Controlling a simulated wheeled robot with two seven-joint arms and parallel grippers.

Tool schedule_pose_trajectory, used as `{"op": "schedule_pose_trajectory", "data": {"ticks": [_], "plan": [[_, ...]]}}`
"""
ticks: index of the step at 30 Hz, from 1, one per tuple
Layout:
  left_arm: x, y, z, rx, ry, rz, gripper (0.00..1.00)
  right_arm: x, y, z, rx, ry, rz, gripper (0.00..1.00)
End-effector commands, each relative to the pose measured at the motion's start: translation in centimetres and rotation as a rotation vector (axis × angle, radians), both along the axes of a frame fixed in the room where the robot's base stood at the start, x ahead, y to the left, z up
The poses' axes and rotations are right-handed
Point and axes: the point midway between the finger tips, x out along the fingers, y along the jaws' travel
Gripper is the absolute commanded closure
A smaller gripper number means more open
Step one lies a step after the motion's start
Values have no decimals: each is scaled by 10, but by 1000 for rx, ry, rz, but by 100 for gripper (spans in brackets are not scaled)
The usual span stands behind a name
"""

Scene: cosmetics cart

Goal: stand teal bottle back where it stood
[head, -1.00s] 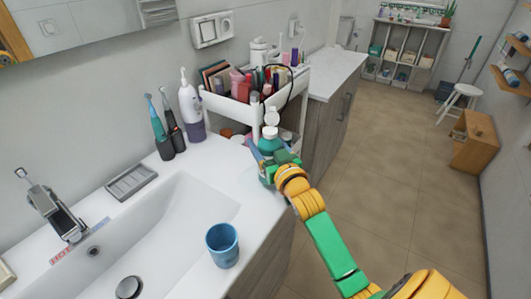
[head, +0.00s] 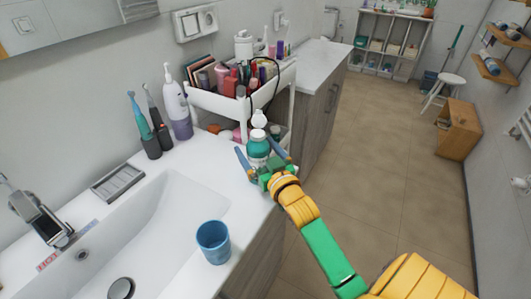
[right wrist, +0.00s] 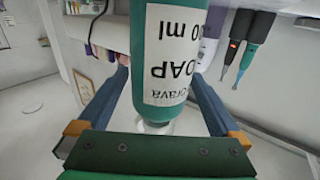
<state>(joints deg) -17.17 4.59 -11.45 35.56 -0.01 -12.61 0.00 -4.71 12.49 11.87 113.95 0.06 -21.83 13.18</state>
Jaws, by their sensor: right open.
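The teal bottle (head: 258,149), with a white top, stands upright on the white sink counter near its right edge, beside the cart. My right gripper (head: 262,160) is open, with its blue fingers on either side of the bottle. In the right wrist view the bottle (right wrist: 170,60) shows upside down, with a white label reading SOAP. There it sits between the spread fingers (right wrist: 165,100), with gaps visible on both sides. My left gripper is not in view.
A white cart (head: 232,107) full of cosmetics stands behind the bottle. A white-and-purple pump bottle (head: 177,108) and electric toothbrushes (head: 146,135) stand to the left. A blue cup (head: 213,243) stands at the counter's front.

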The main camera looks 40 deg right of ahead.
Motion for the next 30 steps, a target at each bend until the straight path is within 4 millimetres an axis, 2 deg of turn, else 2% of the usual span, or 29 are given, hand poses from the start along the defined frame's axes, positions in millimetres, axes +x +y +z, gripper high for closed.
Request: {"op": "schedule_pose_trajectory", "data": {"ticks": [6,12,17,30], "plan": [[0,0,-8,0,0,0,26,-55,11,-3,2,3,0,0],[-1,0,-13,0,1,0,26,-89,17,-2,1,2,0,0],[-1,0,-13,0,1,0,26,-96,19,0,1,0,0,0],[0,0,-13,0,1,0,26,-95,19,0,0,0,0,0]]}}
